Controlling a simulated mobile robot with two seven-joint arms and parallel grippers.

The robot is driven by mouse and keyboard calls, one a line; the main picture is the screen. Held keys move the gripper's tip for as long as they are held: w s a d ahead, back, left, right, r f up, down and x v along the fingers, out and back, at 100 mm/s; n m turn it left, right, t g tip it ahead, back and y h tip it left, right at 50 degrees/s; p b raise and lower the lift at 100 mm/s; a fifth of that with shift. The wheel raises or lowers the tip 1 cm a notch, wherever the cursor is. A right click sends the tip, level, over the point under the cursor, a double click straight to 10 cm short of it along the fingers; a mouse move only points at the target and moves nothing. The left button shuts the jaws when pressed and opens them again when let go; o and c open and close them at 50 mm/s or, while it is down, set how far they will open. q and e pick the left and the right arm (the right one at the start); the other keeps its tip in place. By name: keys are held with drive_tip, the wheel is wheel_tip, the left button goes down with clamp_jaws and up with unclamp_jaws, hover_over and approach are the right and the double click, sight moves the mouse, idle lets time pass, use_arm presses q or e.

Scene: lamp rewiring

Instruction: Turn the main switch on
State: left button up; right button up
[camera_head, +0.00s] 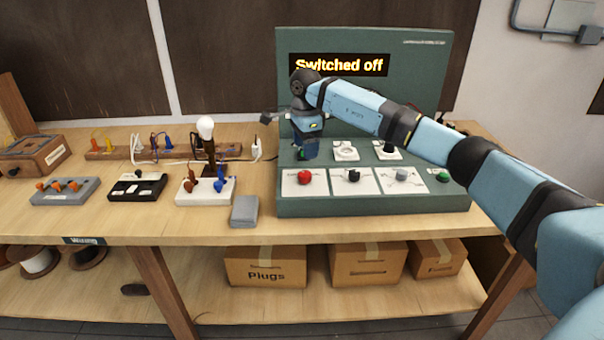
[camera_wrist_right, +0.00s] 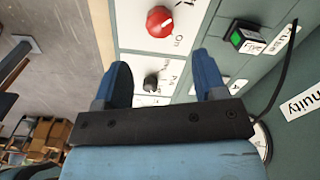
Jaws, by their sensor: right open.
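The teal control panel (camera_head: 380,70) carries a display (camera_head: 338,65) reading "Switched off". A red round knob (camera_head: 305,177) with a white mark sits at the left of its lower row. In the right wrist view the red knob (camera_wrist_right: 160,21) has "On" printed beside it. I cannot tell which control is the main switch. My right gripper (camera_head: 309,150) is open and empty, pointing down just above and behind the red knob. My left gripper is not in view.
Right of the red knob are a black knob (camera_head: 352,174) and a grey knob (camera_head: 402,174). A bulb on a stand (camera_head: 205,128), a white terminal block (camera_head: 192,197) and a grey box (camera_head: 244,211) stand left of the panel. The table's front strip is clear.

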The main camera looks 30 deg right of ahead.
sight(305, 173)
wheel_tip(305, 173, down, 9)
drive_tip(key=shift+a, duration=0.1)
idle(0.3)
drive_tip(key=c, duration=0.9)
